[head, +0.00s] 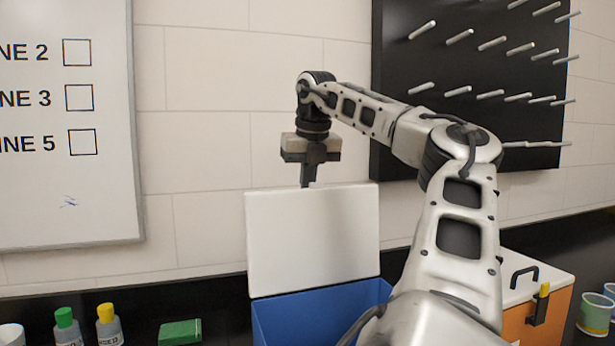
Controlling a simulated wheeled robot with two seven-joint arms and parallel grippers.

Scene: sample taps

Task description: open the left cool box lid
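The left cool box (285,315) is blue, at the bottom middle of the head view. Its white lid (312,238) stands up roughly vertical at the back, so the box is open at the top; its inside is mostly hidden. My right gripper (307,180) points down at the lid's top edge, at or just behind it. Its fingers look close together, but I cannot tell whether they are shut or hold the edge. My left gripper is not in view.
An orange box (552,318) with a white lid and black handle stands at the right, partly behind my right arm. Green-capped (66,330) and yellow-capped (108,325) bottles and a green block (180,332) are at the left. A black peg board (480,70) hangs behind.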

